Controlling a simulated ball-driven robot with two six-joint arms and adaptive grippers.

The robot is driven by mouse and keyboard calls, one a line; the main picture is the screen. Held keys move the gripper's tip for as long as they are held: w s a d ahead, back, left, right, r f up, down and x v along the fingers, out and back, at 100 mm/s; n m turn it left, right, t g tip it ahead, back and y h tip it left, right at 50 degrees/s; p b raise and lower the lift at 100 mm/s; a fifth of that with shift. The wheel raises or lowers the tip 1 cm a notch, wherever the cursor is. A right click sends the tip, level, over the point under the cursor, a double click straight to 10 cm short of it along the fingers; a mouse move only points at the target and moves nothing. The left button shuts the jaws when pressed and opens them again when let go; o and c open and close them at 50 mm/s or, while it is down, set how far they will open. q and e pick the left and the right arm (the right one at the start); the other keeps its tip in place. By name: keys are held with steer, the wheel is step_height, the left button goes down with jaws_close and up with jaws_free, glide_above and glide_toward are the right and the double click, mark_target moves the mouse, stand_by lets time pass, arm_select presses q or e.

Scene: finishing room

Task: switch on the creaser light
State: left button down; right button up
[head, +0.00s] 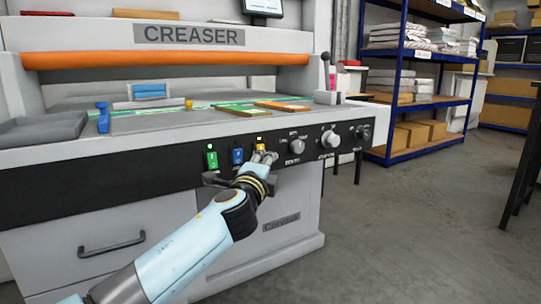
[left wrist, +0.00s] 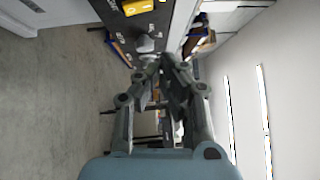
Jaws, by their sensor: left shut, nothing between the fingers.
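The creaser (head: 190,36) is a large grey machine with an orange roller bar and a black front panel. On the panel are a green rocker switch (head: 211,159), a blue one (head: 237,156) and a yellow one (head: 260,144). In the left wrist view the yellow switch (left wrist: 138,7) is at the top edge, apart from the closed fingertips (left wrist: 161,61). My right gripper is not in view.
Grey knobs (head: 297,146) sit right of the switches. A grey tray (head: 40,130), a blue-handled tool (head: 102,117) and orange-edged boards (head: 283,107) lie on the creaser bed. Blue shelving (head: 404,35) stands behind at right. The floor (head: 400,230) right of the machine is clear.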

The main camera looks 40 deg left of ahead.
arm_select(q)
steer(key=v, duration=0.3)
steer(key=shift+r, duration=0.35)
